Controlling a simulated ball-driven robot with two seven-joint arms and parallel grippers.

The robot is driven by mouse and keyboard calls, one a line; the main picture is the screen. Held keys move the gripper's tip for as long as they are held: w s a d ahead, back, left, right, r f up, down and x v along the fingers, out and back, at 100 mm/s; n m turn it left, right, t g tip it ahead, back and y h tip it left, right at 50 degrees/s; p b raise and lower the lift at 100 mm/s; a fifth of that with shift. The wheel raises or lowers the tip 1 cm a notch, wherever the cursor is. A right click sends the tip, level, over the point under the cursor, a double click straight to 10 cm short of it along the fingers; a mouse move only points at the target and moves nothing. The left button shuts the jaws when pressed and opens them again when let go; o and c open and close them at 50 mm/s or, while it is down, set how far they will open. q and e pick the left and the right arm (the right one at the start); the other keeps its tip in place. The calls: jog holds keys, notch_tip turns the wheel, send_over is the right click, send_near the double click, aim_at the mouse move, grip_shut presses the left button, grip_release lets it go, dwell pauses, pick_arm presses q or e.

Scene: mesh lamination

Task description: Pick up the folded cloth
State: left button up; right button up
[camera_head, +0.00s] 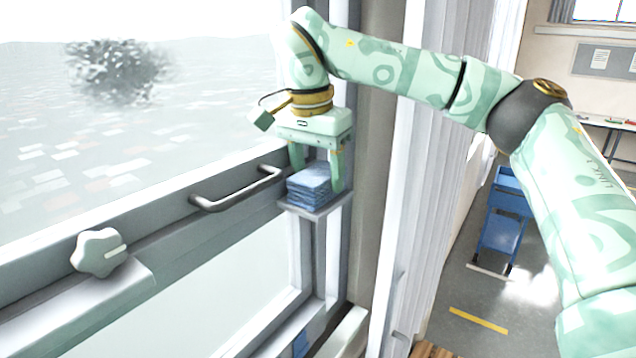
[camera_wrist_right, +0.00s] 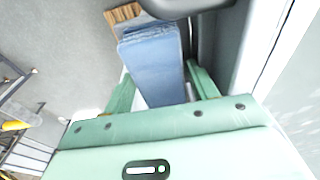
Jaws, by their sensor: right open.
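The folded cloth (camera_head: 311,184) is a blue, layered stack lying on a small grey ledge (camera_head: 328,208) at the window frame. My right gripper (camera_head: 320,184) is above it, pointing down, with its two green fingers open on either side of the cloth. In the right wrist view the cloth (camera_wrist_right: 154,68) shows between the open fingers (camera_wrist_right: 160,83). I cannot tell whether the fingers touch it. My left gripper is in neither view.
A grey bar handle (camera_head: 236,194) and a white knob (camera_head: 98,252) stand out from the window rail left of the cloth. A white curtain (camera_head: 430,150) hangs to the right. A blue cart (camera_head: 503,215) stands on the floor farther right.

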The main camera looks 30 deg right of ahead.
jog(key=shift+s+a, duration=0.15)
jog(key=c, duration=0.6)
jog(key=shift+c, duration=0.2)
jog(key=shift+r, duration=0.55)
jog(key=s+r+b, duration=0.1)
jog(key=s+r, duration=1.1)
jog(key=s, duration=0.2)
jog(key=shift+d, duration=0.25)
jog(key=shift+w, duration=0.1)
